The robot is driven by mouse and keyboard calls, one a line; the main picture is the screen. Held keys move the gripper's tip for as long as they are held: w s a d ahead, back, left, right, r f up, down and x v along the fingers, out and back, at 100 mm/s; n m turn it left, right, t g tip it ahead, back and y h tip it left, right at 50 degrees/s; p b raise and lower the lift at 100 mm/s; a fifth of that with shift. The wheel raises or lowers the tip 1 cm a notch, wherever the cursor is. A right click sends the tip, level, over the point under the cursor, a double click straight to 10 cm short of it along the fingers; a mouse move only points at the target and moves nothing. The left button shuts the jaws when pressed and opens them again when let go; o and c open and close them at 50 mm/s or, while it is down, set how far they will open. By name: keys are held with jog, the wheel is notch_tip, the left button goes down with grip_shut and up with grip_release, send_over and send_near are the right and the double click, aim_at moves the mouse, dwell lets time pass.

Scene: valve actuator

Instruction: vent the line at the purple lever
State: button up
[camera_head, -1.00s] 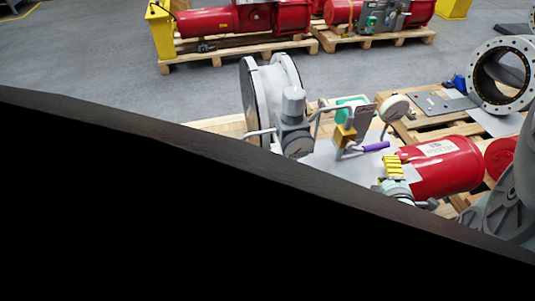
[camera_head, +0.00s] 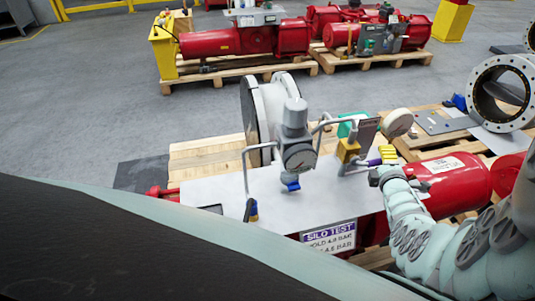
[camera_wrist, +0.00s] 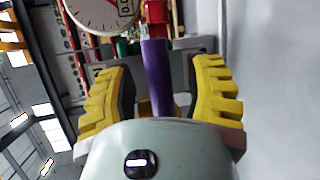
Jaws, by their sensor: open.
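The purple lever (camera_head: 372,162) sticks out from the yellow valve block (camera_head: 347,151) on the grey plate. In the wrist view the purple lever (camera_wrist: 156,78) stands between my two yellow fingers, with a visible gap on each side.
A round gauge (camera_head: 398,122) stands just behind the lever. A grey regulator (camera_head: 297,147) with bent pipes stands to the left. A red cylinder (camera_head: 450,180) lies right, beside my arm.

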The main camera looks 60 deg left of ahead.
jog(key=shift+o, duration=0.2)
jog(key=shift+w+a, duration=0.1)
jog(key=shift+w, duration=0.05)
grip_shut()
dwell(0.3)
